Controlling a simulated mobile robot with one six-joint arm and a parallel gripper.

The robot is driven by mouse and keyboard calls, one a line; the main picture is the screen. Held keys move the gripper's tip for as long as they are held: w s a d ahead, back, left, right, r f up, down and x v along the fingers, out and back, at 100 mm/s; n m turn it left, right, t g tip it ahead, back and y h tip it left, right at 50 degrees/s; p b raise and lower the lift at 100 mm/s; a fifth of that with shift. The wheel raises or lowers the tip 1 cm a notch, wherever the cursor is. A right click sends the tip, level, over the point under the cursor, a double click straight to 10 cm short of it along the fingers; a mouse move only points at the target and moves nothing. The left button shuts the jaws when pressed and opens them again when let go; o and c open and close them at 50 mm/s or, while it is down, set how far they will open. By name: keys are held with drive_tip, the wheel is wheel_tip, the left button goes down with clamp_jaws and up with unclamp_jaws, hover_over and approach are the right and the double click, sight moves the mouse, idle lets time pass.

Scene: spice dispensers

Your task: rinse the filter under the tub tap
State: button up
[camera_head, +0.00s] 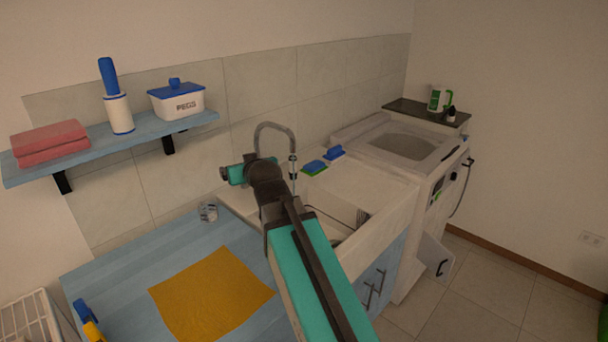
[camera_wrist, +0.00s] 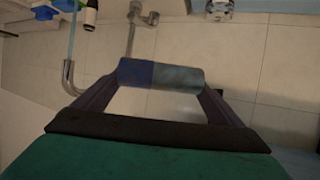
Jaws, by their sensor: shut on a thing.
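My gripper (camera_wrist: 160,84) is shut on the filter (camera_wrist: 178,78), a small cylinder, blue on its left half and grey on its right, lying crosswise between the two dark fingers in the wrist view. My arm hides part of the tub.
A blue counter (camera_head: 120,265) with a yellow cloth (camera_head: 212,293) and a clear jar (camera_head: 208,211) lies left of the tub. Blue-topped brushes or sponges (camera_head: 315,167) sit on the tub's back ledge. A washing machine (camera_head: 395,142) stands to the right. A shelf (camera_head: 140,134) hangs on the wall.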

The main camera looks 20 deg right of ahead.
drive_tip(key=shift+a, duration=0.6)
drive_tip(key=shift+s, duration=0.15)
idle(0.6)
drive_tip(key=shift+s+a+b, duration=0.15)
drive_tip(key=shift+s+b, duration=0.35)
drive_tip(key=shift+s, duration=0.75)
drive_tip(key=shift+f, duration=0.1)
drive_tip(key=shift+s+a+b, duration=0.1)
drive_tip(key=shift+s+b, duration=1.05)
drive_tip(key=shift+b, duration=2.75)
drive_tip(key=s+b, duration=0.2)
drive_tip(key=b, duration=0.1)
drive_tip(key=shift+s+a, duration=0.15)
drive_tip(key=shift+s, duration=0.25)
drive_tip(key=shift+s+r+b, duration=0.1)
drive_tip(key=shift+r+b, duration=0.1)
drive_tip(key=shift+b, duration=0.1)
